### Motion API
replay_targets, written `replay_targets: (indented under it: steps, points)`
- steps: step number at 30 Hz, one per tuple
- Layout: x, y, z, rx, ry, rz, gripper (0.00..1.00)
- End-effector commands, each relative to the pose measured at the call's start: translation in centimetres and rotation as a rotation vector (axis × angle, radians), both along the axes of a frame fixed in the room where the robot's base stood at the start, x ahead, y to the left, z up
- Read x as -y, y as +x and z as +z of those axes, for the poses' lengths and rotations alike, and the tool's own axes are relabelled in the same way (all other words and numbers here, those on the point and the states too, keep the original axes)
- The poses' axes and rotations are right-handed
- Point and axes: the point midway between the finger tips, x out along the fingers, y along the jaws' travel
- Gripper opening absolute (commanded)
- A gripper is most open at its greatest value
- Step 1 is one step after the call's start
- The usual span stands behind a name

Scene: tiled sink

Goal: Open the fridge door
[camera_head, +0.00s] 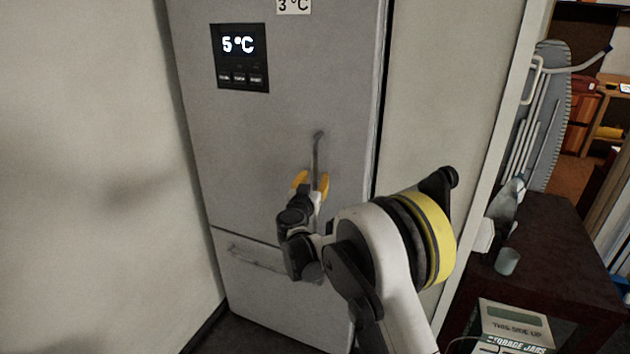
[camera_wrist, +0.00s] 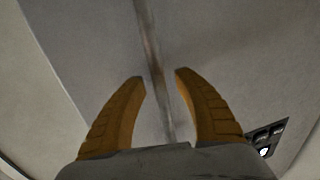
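The fridge (camera_head: 290,110) is tall and grey, and its upper door is closed. A thin grey vertical handle (camera_head: 317,150) is on the right part of that door. My gripper (camera_head: 312,182) has orange-yellow fingers and is at the lower part of the handle. In the wrist view the handle (camera_wrist: 150,60) runs down between the two open fingers (camera_wrist: 160,80), with a gap to each side. The fingers do not appear to press on it. The handle's lower end is partly hidden by my gripper.
A lower drawer with a horizontal handle (camera_head: 255,256) is below the door. A pale wall (camera_head: 90,150) stands close at the left. At the right are a dark table (camera_head: 550,250) with a cup (camera_head: 507,261), a storage-jars box (camera_head: 515,325) and an ironing board (camera_head: 540,110).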

Motion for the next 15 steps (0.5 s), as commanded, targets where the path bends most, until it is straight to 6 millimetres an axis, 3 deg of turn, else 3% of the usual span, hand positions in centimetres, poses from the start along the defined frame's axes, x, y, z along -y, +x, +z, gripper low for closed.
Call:
replay_targets:
  steps: [9, 13, 15]
  points:
    - [0.05, 0.34, 0.05, 0.000, 0.000, 0.000, 0.38]
    - [0.05, 0.33, 0.05, 0.000, 0.000, 0.000, 0.00]
    - [0.06, 0.32, 0.05, 0.000, 0.000, 0.000, 0.00]
